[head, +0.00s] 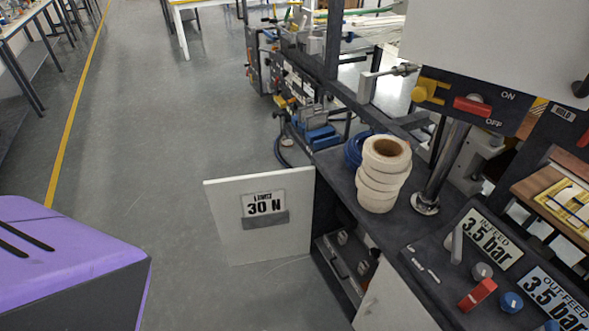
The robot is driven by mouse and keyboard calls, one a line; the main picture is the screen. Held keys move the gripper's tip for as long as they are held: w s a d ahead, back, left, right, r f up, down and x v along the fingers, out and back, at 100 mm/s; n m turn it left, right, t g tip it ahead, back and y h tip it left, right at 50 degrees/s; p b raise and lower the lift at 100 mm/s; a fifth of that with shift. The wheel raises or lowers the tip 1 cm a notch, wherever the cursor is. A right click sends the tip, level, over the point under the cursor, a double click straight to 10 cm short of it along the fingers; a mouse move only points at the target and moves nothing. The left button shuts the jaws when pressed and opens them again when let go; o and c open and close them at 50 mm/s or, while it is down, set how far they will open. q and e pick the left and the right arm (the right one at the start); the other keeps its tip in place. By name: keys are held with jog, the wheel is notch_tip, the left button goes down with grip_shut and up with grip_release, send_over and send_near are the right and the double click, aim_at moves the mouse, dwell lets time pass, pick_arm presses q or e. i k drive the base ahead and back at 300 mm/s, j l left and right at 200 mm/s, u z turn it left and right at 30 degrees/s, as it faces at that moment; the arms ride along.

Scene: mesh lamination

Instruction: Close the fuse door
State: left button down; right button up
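The fuse door (284,243) is a white panel with a "LIMIT 30 N" label (264,206). It stands open, swung out to the left from the dark cabinet under the machine bench. Its hinge side seems to be at the cabinet's front left edge. The open compartment (343,270) beside it shows dark and grey parts inside, partly hidden by the bench top. Neither of my grippers is in view, and nothing is seen touching the door.
A stack of cream tape rolls (381,180) stands on the bench top above the compartment. A control panel with "3.5 bar" labels (488,238) and knobs is at lower right. The grey floor (160,150) left of the door is clear.

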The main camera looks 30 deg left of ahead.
aim_at(268, 216)
jog(key=j+z, duration=0.1)
jog(key=j, duration=0.6)
jog(key=j+z, duration=0.4)
jog(key=j, duration=0.7)
jog(key=j+z, duration=0.2)
jog(key=j, duration=0.2)
jog(key=k+j+z, duration=0.1)
jog(key=j+z, duration=0.15)
jog(key=j, duration=0.2)
jog(key=k+j+z, duration=0.2)
jog(key=j, duration=0.2)
jog(key=j+z, duration=0.2)
jog(key=j, duration=0.2)
jog(key=k+j+z, duration=0.25)
jog(key=j+z, duration=0.25)
jog(key=j, duration=0.35)
jog(key=k+j+z, duration=0.2)
jog(key=j, duration=0.35)
jog(key=i+j+z, duration=0.1)
jog(key=j+z, duration=0.15)
jog(key=j, duration=0.4)
jog(key=j+z, duration=0.2)
jog(key=j, duration=0.4)
jog(key=i+j+z, duration=0.25)
jog(key=j, duration=0.15)
jog(key=k+z, duration=0.25)
jog(key=k, duration=0.5)
